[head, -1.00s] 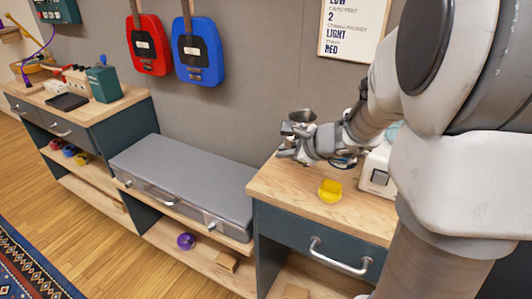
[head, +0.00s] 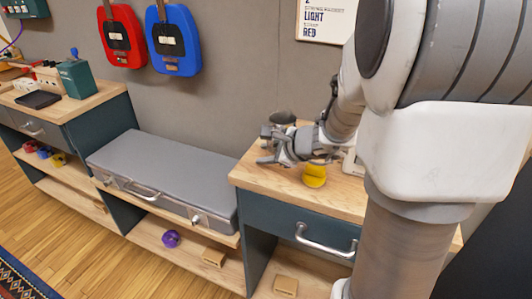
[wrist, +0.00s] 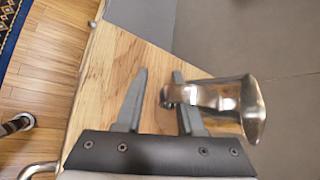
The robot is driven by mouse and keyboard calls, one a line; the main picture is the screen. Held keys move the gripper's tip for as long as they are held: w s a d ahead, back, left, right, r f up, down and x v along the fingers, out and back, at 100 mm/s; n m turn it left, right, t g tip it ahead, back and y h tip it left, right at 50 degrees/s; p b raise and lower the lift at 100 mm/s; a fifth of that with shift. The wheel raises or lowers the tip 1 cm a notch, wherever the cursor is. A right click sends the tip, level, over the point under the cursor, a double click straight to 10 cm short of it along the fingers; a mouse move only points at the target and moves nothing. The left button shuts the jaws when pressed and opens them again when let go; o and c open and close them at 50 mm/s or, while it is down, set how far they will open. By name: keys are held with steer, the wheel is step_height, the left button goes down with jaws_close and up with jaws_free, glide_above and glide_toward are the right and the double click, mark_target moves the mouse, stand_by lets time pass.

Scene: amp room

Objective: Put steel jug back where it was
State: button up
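The steel jug (head: 283,118) shows in the head view just behind my gripper, above the right-hand wooden top, its rim tilted. In the wrist view the jug (wrist: 248,105) is to the right, with its handle (wrist: 200,96) across my right finger and its end poking into the gap between the fingers. My gripper (head: 264,152) is at the left end of that top. In the wrist view my gripper (wrist: 160,78) has its fingers clearly apart and is not closed on the handle. I cannot tell whether the jug rests on anything.
The wooden top (head: 345,198) holds a yellow object (head: 315,175) close below my gripper. A white device is partly hidden behind my arm. A grey case (head: 165,170) lies on the lower shelf unit to the left. The grey wall (head: 250,60) stands close behind.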

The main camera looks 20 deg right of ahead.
steer(key=shift+r, duration=0.15)
steer(key=shift+s+d+r+p, duration=0.1)
steer(key=shift+s+r+p, duration=0.15)
steer(key=shift+p, duration=0.1)
steer(key=p+v, duration=0.4)
steer(key=v, duration=0.7)
steer(key=shift+s, duration=0.15)
